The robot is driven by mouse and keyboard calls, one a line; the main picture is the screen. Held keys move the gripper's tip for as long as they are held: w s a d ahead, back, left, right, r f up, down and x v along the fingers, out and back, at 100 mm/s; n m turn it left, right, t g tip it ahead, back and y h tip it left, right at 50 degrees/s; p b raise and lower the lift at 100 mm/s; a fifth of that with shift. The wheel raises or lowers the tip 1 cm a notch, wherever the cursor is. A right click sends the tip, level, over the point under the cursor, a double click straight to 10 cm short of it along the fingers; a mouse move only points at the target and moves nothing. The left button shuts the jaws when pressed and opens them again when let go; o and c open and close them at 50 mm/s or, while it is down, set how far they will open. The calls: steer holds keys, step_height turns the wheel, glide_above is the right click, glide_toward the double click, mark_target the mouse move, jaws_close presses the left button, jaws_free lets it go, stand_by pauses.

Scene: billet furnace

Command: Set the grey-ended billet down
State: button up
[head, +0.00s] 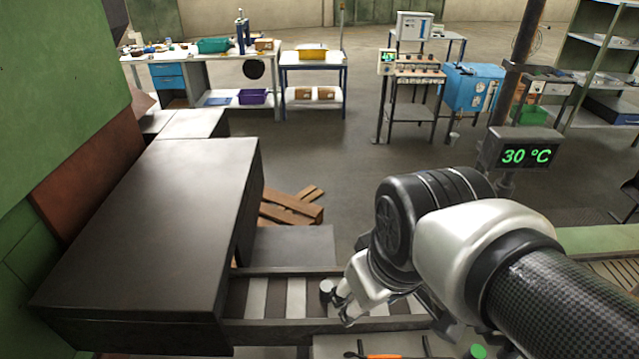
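A short dark cylinder with a grey end (326,287), which looks like the grey-ended billet, shows at the fingertips of my gripper (342,305). It is above or on a tray (270,324) with light and dark cross strips. My gripper points down and left, its two fingers a little apart. The billet is at the left finger. Whether it sits between the fingers, and whether it touches the tray, I cannot tell at this size. My wrist and arm hide the tray's right part.
A large dark box (165,215) stands left of the tray. A green-topped cylinder (478,351) and an orange-handled tool (383,356) are at the bottom edge. A display (524,151) reads 30 °C. Wooden pieces (292,209) lie behind the tray. Workbenches stand farther back, with open floor before them.

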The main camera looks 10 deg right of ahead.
steer(key=s+m, duration=0.1)
steer(key=s, duration=0.1)
steer(key=s+m, duration=0.1)
steer(key=s, duration=0.1)
steer(key=shift+s+f+m+t, duration=0.2)
steer(key=shift+s+m+t, duration=0.2)
step_height(320, 180, down, 13)
steer(key=b, duration=1.3)
steer(key=shift+r, duration=0.15)
